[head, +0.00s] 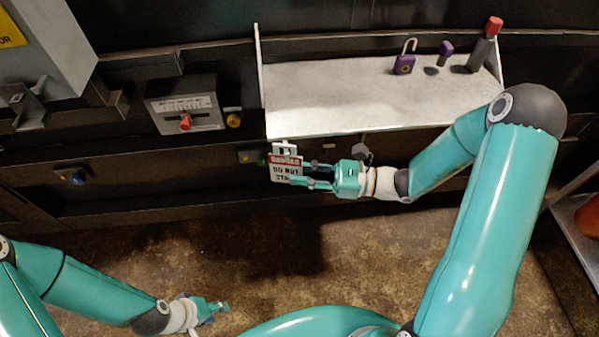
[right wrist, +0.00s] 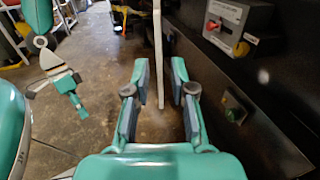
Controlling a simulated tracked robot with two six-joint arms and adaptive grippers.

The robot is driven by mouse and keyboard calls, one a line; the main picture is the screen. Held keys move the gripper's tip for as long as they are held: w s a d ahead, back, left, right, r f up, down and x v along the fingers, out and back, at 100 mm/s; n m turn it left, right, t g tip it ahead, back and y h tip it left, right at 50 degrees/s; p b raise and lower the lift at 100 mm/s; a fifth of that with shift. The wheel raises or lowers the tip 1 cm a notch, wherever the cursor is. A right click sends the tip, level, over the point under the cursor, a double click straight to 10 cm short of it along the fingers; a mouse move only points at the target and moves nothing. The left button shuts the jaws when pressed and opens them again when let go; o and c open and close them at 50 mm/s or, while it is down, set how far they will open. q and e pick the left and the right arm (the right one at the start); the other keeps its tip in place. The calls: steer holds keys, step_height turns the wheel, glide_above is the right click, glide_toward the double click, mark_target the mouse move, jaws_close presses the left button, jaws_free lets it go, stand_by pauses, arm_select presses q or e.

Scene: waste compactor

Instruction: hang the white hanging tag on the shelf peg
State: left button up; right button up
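The white hanging tag (head: 285,169), with a red band and black lettering that looks upside down, is upright just below the shelf's front edge. Its white top part (head: 285,148) meets that edge; I cannot make out the peg there. My right gripper (head: 309,175) reaches it from the right. In the right wrist view the tag (right wrist: 158,60) shows as a thin pale strip, edge-on between the right gripper's fingers (right wrist: 160,100), which are apart with a gap on both sides. My left gripper (head: 220,307) is low over the floor, away from the tag; its fingers are too small to judge.
The white shelf (head: 340,95) holds a purple padlock (head: 404,64), a small purple item (head: 445,52) and a red-topped cylinder (head: 485,45). A switch box (head: 186,110) is on the wall left of the shelf. The floor (head: 250,250) in front is clear.

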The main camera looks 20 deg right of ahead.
steer(key=shift+o, duration=0.3)
steer(key=v, duration=1.2)
steer(key=s+a+f+n+g+h, duration=0.4)
steer(key=s+a+f+n+g, duration=0.2)
steer(key=f, duration=0.4)
steer(key=s+a+f+n+g+h, duration=0.3)
steer(key=s+a+f+n+g, duration=0.3)
steer(key=f, duration=0.4)
steer(key=w+a+f+n+t+h, duration=0.3)
steer(key=f+n+h, duration=0.1)
steer(key=n, duration=0.6)
steer(key=shift+w+a+f, duration=0.15)
steer(key=shift+w+f, duration=0.25)
steer(key=shift+f, duration=0.2)
